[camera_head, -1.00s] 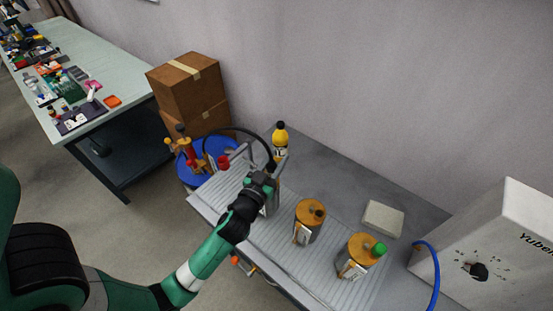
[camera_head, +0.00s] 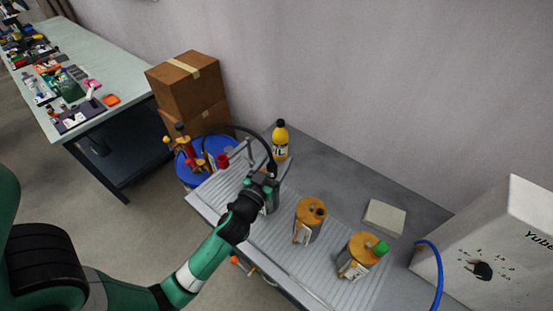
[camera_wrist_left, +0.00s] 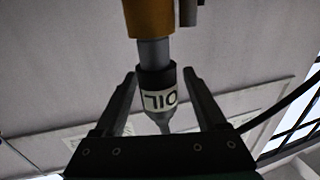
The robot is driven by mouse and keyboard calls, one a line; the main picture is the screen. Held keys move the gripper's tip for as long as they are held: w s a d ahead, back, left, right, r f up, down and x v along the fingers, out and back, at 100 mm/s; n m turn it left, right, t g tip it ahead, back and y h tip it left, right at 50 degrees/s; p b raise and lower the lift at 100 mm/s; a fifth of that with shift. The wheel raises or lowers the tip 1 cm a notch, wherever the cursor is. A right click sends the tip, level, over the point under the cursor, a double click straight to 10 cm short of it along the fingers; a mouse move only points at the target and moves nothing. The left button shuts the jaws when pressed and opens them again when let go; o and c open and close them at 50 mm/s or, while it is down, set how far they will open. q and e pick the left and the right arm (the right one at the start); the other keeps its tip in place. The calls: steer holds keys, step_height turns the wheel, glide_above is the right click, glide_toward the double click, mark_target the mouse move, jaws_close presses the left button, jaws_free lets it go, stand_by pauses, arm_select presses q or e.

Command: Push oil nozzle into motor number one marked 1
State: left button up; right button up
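My left gripper (camera_head: 268,172) is over the left end of the ribbed tray. The wrist view shows its two fingers (camera_wrist_left: 160,82) on either side of the oil nozzle (camera_wrist_left: 160,98), apart, with narrow gaps beside it. The nozzle has a black collar and a white OIL label, upside down there. The collar meets a grey pipe below an orange-brown part (camera_wrist_left: 150,18); how deep it sits cannot be told. In the head view the gripper largely hides the leftmost motor, and no number 1 is readable. My right gripper is out of view.
A black hose (camera_head: 232,127) arches behind the gripper. A yellow bottle (camera_head: 280,140) stands behind. A white box (camera_head: 500,245) and blue hose (camera_head: 436,270) are at right.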

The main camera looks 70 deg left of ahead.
arm_select(q)
steer(key=b+v, duration=0.2)
steer(key=v, duration=0.9)
steer(key=shift+s+d+b, duration=0.2)
steer(key=shift+s+b, duration=0.05)
steer(key=shift+b, duration=0.1)
stand_by(0.8)
